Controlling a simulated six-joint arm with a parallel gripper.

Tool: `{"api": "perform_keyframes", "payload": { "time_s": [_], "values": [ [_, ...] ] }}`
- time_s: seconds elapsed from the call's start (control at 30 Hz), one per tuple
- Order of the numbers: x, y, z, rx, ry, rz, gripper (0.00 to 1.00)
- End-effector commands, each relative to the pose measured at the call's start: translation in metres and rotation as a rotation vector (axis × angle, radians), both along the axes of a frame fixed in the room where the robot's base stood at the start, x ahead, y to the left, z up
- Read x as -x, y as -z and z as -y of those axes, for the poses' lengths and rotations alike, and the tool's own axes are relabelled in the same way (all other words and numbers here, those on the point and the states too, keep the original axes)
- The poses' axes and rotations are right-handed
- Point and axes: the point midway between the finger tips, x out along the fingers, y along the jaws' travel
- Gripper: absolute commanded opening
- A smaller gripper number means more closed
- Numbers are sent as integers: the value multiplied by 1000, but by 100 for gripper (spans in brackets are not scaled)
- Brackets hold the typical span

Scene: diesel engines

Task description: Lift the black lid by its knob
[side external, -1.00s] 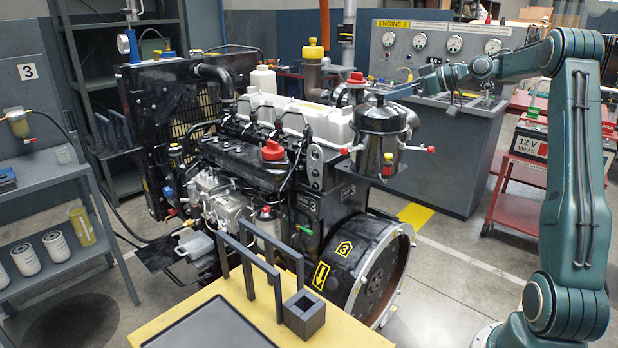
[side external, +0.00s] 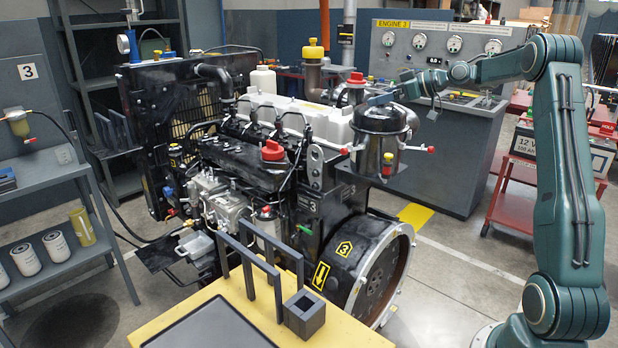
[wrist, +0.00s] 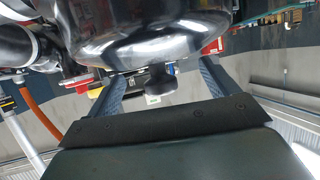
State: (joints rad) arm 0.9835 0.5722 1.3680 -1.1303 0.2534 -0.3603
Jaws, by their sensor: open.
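The black lid (side external: 380,115) sits on top of the shiny dark cylindrical canister (side external: 376,148) at the right of the engine. In the wrist view the shiny lid (wrist: 150,35) fills the top middle. Its dark knob (wrist: 160,84) shows between my two fingers in that picture. My gripper (side external: 381,99) is open at the top of the lid, reaching in from the right. In the wrist view my gripper (wrist: 160,74) has one finger on each side of the knob, with gaps visible. In the side view the knob is hard to make out.
A red cap (side external: 355,79) stands just left of the lid, and a red-tipped handle (side external: 431,149) sticks out to the right of the canister. The grey gauge console (side external: 450,155) stands behind. A yellow table (side external: 350,330) is in front.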

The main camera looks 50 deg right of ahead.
Motion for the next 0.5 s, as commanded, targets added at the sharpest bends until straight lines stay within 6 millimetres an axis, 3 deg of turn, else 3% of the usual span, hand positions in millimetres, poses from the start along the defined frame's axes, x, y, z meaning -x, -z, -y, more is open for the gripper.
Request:
{"api": "perform_keyframes", "payload": {
  "time_s": [0.2,0.5],
  "values": [
    [-20,9,-5,1,-1,0,86],
    [-24,10,-6,1,1,0,86]
  ]
}}
